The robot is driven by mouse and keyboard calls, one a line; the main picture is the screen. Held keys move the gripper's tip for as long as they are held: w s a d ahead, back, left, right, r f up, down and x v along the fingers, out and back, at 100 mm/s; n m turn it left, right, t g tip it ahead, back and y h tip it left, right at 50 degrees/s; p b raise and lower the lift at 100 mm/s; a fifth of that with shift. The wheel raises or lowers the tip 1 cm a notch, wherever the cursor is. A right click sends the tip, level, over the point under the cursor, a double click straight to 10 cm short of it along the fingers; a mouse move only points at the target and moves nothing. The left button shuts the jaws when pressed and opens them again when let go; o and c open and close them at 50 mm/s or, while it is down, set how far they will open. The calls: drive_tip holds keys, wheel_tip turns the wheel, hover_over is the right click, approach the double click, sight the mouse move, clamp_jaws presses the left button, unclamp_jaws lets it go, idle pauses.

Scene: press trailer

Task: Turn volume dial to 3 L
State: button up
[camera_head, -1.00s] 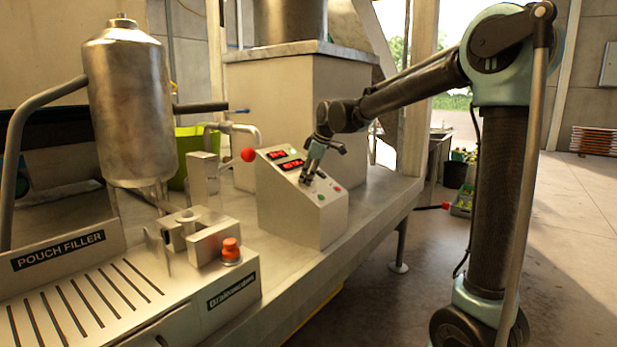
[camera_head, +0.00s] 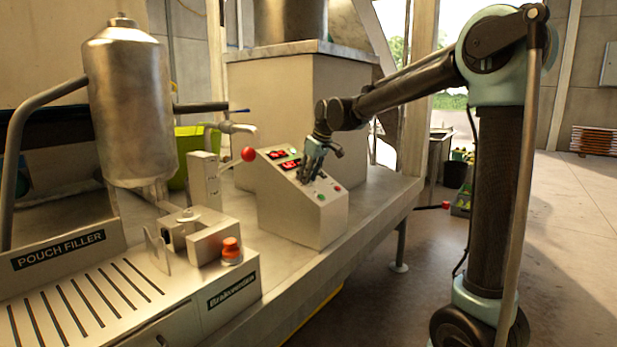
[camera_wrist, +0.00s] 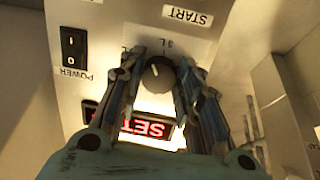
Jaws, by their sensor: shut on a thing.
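The volume dial (camera_wrist: 158,75) is a dark round knob with a pale pointer mark on the light control box. In the wrist view it sits between the two fingers of my gripper (camera_wrist: 161,60), which are closed around it. A "3 L" label (camera_wrist: 167,43) shows just beyond the dial, upside down; the pale mark lies on the dial's side toward that label, slightly left of it. In the head view my gripper (camera_head: 305,180) is at the sloped panel of the control box (camera_head: 290,215) and hides the dial.
A red lit display (camera_wrist: 150,128) reading SET lies below the dial in the wrist view, partly behind the fingers. A power switch (camera_wrist: 74,48) and a START label (camera_wrist: 187,16) are close by. A red ball-ended lever (camera_head: 249,154) stands left of the box.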

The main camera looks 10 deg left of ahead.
drive_tip(key=m, duration=0.6)
drive_tip(key=shift+w+g, duration=0.15)
drive_tip(key=shift+g, duration=0.15)
idle(0.4)
drive_tip(key=o, duration=1)
drive_tip(key=shift+o, duration=0.2)
drive_tip(key=shift+r, duration=0.1)
drive_tip(key=v, duration=1.1)
drive_tip(key=shift+r, duration=0.35)
drive_tip(key=shift+d, duration=0.2)
